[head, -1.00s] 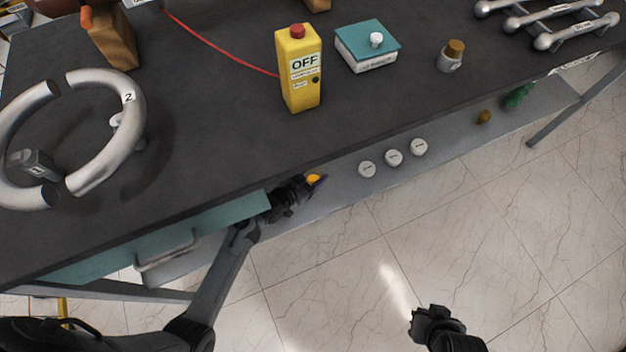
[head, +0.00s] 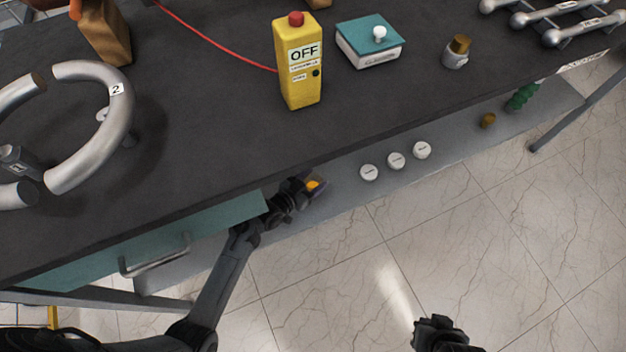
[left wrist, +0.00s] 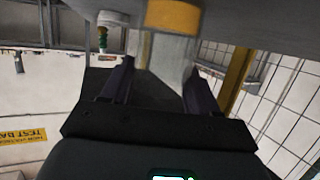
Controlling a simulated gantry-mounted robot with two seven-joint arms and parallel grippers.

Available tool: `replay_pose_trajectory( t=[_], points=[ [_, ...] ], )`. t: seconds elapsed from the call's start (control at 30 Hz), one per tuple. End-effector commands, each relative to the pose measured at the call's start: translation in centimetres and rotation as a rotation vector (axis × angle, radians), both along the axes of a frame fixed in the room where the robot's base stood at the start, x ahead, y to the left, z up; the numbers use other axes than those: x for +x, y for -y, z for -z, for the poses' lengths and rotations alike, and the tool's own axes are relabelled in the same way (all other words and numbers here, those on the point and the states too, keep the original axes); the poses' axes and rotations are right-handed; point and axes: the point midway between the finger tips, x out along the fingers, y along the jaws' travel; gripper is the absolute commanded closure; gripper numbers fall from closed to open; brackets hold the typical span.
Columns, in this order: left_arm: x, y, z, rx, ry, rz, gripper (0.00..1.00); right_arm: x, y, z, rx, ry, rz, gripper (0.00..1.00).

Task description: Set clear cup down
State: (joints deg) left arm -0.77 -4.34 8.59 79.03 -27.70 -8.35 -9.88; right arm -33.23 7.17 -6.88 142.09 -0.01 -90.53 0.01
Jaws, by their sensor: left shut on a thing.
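My left gripper (head: 302,188) reaches under the front edge of the dark table, over the grey lower shelf (head: 345,195). It is shut on a clear cup (head: 321,186), which is small and faint in the head view. In the left wrist view the see-through cup (left wrist: 160,60) sits between the two dark fingers. A yellow-orange piece (left wrist: 173,15) shows at the cup's far end; I cannot tell if it is inside or behind it. Contact between cup and shelf is unclear. My right gripper (head: 437,328) hangs over the floor, its jaws unclear.
Several white round pieces (head: 396,160) lie on the shelf to the right of the cup, with a brown piece (head: 488,120) and a green part (head: 521,97) beyond. A teal drawer (head: 165,240) is left of my left gripper. A yellow OFF box (head: 301,85) stands on the tabletop.

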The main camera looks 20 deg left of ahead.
Motion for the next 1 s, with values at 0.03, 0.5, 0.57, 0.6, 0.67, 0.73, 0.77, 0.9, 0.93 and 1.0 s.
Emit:
replay_pose_trajectory(
  t=[0.03, 0.5, 0.57, 0.6, 0.67, 0.73, 0.77, 0.9, 0.93, 1.0],
  points=[
    [0.0, 0.0, 0.2, 0.000, 0.000, 0.000, 0.70, 0.0, 0.0, 0.1, 0.001, 0.001, 0.001, 1.00],
    [0.0, 0.0, 0.1, 0.000, 0.000, 0.000, 0.15, 0.0, -0.2, 0.0, 0.010, 0.001, 0.006, 1.00],
    [0.0, 0.0, -0.1, 0.000, 0.000, 0.000, 0.15, 0.0, -0.2, -0.1, 0.010, 0.001, 0.006, 1.00],
    [0.0, 0.0, -0.3, 0.000, 0.000, 0.000, 0.15, 0.0, -0.2, -0.2, 0.010, 0.001, 0.006, 1.00],
    [-0.5, -0.2, -0.4, 0.001, -0.002, 0.000, 0.15, 0.0, -0.2, -0.6, 0.009, 0.001, 0.005, 1.00],
    [-1.3, -0.5, -0.7, 0.002, -0.002, 0.000, 0.15, 0.0, -0.2, -1.1, 0.008, 0.001, 0.006, 1.00],
    [-1.6, -0.7, -0.9, 0.003, -0.002, 0.001, 0.15, 0.0, -0.2, -1.4, 0.008, 0.001, 0.006, 1.00],
    [-3.9, -1.5, -1.7, 0.003, -0.004, 0.000, 0.15, 0.0, -0.1, -2.8, 0.007, 0.000, 0.004, 1.00],
    [-4.3, -1.7, -1.9, 0.002, -0.003, 0.000, 0.15, 0.0, -0.1, -3.1, 0.005, 0.000, 0.004, 1.00],
    [-5.5, -2.2, -2.3, 0.004, -0.004, 0.001, 0.15, 0.0, -0.1, -3.7, 0.003, 0.001, 0.002, 1.00]
  ],
)
